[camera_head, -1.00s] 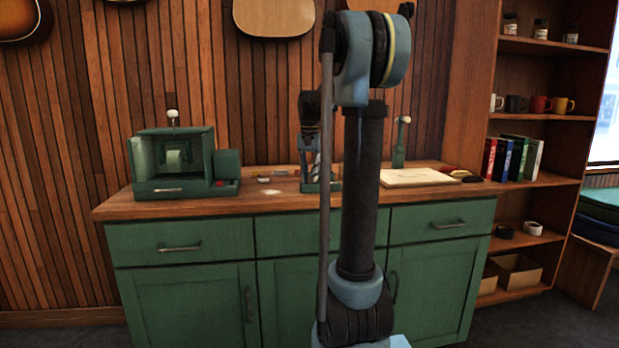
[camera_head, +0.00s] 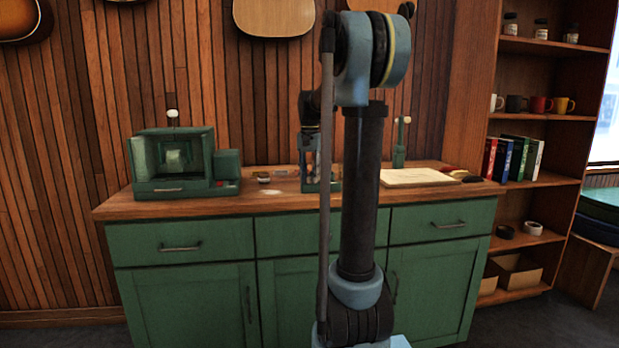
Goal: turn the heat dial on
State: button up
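A green box-shaped machine (camera_head: 144,162) stands on the left of the wooden counter, with an open front, a pale knob on top and a smaller side box (camera_head: 228,164) with a small red part low on its front. I cannot make out a heat dial on it, nor its setting. My gripper (camera_head: 318,182) hangs low over the middle of the counter, to the right of the machine and apart from it. My own arm column partly covers the view there. The fingers are too small and blurred to tell open from shut.
The counter top (camera_head: 140,208) has small items between the machine and my gripper. A pale board (camera_head: 418,177) lies to the right, with a green upright tool (camera_head: 400,145) behind it. Shelves (camera_head: 545,118) with mugs and books stand at far right.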

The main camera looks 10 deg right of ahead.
notch_tip(320, 180, up, 12)
dwell(0.6)
jog(key=shift+o, duration=1.3)
notch_tip(320, 180, up, 5)
jog(key=n, duration=0.6)
notch_tip(320, 180, down, 17)
jog(key=shift+f, duration=0.1)
grip_shut()
